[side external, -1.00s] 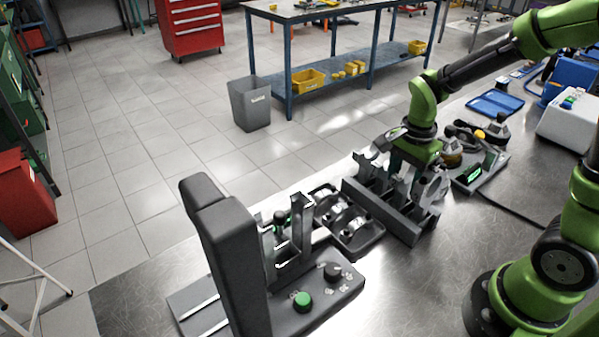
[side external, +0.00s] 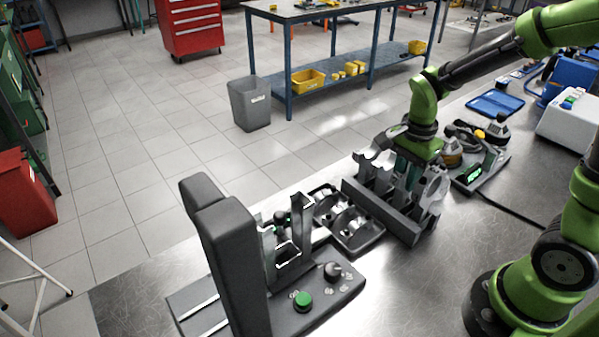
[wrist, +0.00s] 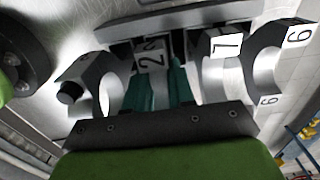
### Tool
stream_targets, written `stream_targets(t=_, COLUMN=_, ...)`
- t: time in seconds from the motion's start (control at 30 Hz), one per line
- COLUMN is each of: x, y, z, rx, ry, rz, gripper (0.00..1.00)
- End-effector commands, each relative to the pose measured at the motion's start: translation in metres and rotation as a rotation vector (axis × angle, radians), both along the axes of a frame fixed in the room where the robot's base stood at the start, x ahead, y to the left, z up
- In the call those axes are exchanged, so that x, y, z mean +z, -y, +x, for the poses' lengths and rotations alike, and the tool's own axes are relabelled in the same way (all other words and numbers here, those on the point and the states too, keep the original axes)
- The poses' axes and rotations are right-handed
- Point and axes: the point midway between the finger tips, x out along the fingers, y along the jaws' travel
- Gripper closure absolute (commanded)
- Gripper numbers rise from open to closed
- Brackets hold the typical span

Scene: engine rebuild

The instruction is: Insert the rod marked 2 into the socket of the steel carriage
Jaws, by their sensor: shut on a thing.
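My gripper (wrist: 160,85) is shut on the rod marked 2 (wrist: 151,56). In the wrist view, its teal fingers flank the shank below the white label. In the side view my gripper (side external: 412,160) is down at the rod rack, and its fingers are partly hidden among the rods. The held rod is still among its neighbours; whether its lower end touches the rack is hidden. The steel carriage (side external: 300,232), with upright metal plates, stands on the dark press-like fixture at front left, apart from my gripper. Its socket cannot be made out clearly.
The rack (side external: 385,212) has a long dark rail. A dark tray (side external: 355,235) lies between rack and carriage. The fixture's tall column (side external: 232,265) rises at front left.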

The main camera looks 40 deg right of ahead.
Motion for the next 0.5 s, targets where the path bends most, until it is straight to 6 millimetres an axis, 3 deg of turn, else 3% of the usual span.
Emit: stream_targets(t=0.5, x=0.092, y=0.000, z=0.001, rx=0.001, ry=0.007, rz=-0.001, gripper=1.00)
